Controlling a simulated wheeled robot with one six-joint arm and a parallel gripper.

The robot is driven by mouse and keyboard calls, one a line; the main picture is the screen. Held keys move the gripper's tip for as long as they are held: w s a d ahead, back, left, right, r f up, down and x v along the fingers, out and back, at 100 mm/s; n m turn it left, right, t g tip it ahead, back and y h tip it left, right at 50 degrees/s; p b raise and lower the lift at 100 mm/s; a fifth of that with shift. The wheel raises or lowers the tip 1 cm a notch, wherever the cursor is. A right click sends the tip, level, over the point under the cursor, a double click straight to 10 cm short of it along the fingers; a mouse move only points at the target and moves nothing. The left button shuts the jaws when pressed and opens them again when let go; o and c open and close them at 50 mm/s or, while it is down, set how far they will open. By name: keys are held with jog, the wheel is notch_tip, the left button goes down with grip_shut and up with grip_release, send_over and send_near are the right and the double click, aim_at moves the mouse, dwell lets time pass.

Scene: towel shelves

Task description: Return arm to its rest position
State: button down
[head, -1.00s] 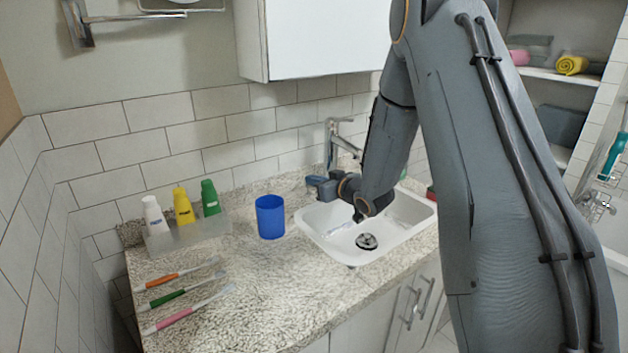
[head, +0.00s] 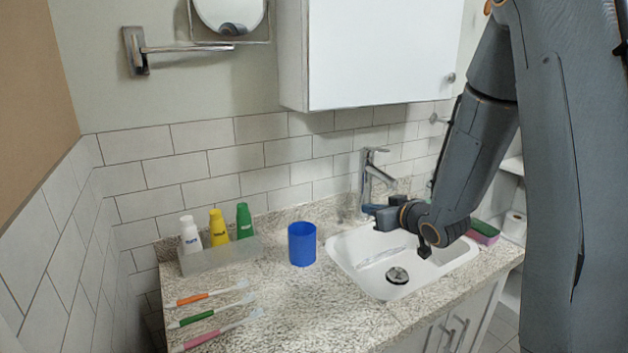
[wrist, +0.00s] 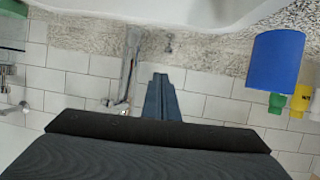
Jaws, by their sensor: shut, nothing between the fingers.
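My arm comes down from the upper right of the head view and bends at the elbow toward the basin. My gripper (head: 376,212) is over the back left part of the white sink, close in front of the chrome faucet (head: 372,178). In the wrist view my gripper (wrist: 161,78) shows its blue-grey fingers together, with nothing between them. The faucet also shows there (wrist: 128,70), just left of the fingers. I cannot tell whether the gripper touches the faucet.
A blue cup (head: 302,244) stands left of the white sink (head: 350,265). A clear tray (head: 215,260) with white, yellow and green bottles is at the back left. Several toothbrushes (head: 208,315) lie in front. A sponge (head: 483,232) sits right of the sink. A white cabinet (head: 385,50) hangs above.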

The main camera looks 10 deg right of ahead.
jog(key=s+a+f+m+g+h, duration=0.2)
jog(key=s+g, duration=0.4)
jog(key=s, duration=1)
jog(key=s+a+f+m+g+h, duration=0.2)
jog(key=s+g, duration=0.5)
jog(key=s, duration=0.9)
jog(key=shift+s+a+f, duration=0.2)
jog(key=shift+a+f, duration=0.15)
jog(key=shift+f, duration=0.3)
